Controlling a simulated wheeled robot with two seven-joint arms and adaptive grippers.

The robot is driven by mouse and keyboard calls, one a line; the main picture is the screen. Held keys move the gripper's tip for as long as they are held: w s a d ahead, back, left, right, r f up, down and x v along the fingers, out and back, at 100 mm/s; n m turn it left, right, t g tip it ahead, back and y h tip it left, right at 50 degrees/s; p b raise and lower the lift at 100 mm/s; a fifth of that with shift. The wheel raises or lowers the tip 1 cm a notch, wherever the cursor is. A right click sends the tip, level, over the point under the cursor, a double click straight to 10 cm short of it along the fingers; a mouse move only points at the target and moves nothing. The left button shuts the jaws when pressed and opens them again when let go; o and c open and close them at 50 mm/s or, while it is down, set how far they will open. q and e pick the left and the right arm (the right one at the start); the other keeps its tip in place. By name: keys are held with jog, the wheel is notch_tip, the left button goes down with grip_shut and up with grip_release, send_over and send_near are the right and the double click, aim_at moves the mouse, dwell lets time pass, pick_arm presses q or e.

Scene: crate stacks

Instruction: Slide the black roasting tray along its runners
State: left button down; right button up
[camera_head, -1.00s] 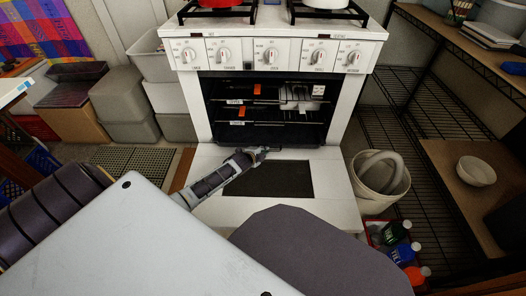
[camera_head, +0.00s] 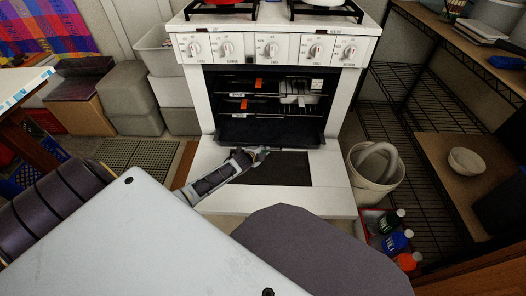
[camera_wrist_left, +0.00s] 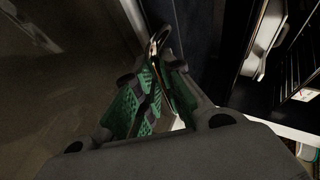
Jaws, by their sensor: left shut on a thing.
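The black roasting tray (camera_head: 268,131) sits low in the open oven, its front part showing out over the folded-down door. In the left wrist view a dark panel (camera_wrist_left: 193,28), which looks like the tray, is beside the fingers. My left gripper (camera_head: 262,151) is at the front edge of the tray, above the door. In the left wrist view its green-padded fingers (camera_wrist_left: 155,80) are closed on a thin metal loop, the tray's handle (camera_wrist_left: 158,40). The tray's back part is hidden in the dark oven. My right gripper is not in view.
The white oven door (camera_head: 330,197) lies flat below the tray. Wire racks with orange tags (camera_head: 259,83) are above it. A white bucket (camera_head: 376,172) and a red crate of bottles (camera_head: 372,222) stand at the right. Grey bins (camera_head: 133,100) stand at the left.

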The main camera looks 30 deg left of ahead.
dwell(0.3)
pick_arm(q)
jog(key=c, duration=1.5)
grip_release()
jog(key=shift+o, duration=0.2)
jog(key=shift+s, duration=0.25)
jog(key=v, duration=1.1)
jog(key=shift+s+r, duration=0.2)
jog(key=shift+r, duration=0.05)
jog(key=shift+d, duration=0.1)
jog(key=shift+s, duration=0.15)
